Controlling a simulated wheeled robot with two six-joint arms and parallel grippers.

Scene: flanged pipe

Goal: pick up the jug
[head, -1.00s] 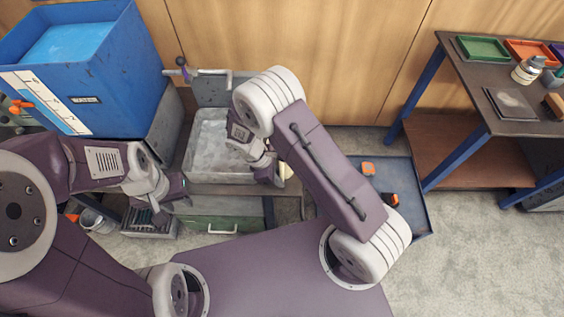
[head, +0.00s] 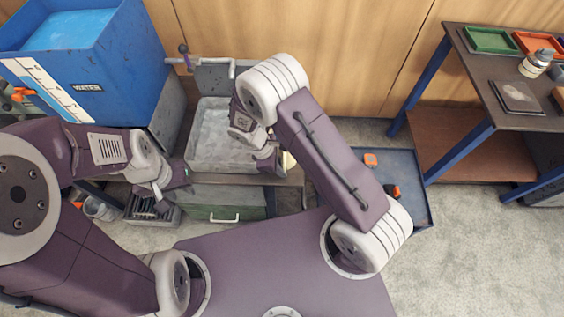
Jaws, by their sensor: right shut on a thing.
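My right gripper (head: 268,158) points down at the right edge of the grey basin. It is shut on a small pale thing (head: 288,161), mostly hidden behind the gripper; I cannot tell whether this is the jug. My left gripper (head: 184,176) is at the basin's left front side, seen from above; its fingers are too small to read. A small grey jug-like container (head: 98,208) stands low at the left, partly behind my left arm. I cannot tell for sure that it is the jug.
The grey basin (head: 210,160) sits above a green drawer (head: 225,203). A large blue water tank (head: 125,75) stands at the left. A dark slotted rack (head: 150,210) is below my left gripper. A blue tray (head: 410,175) and a workbench (head: 475,60) with coloured trays are at the right.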

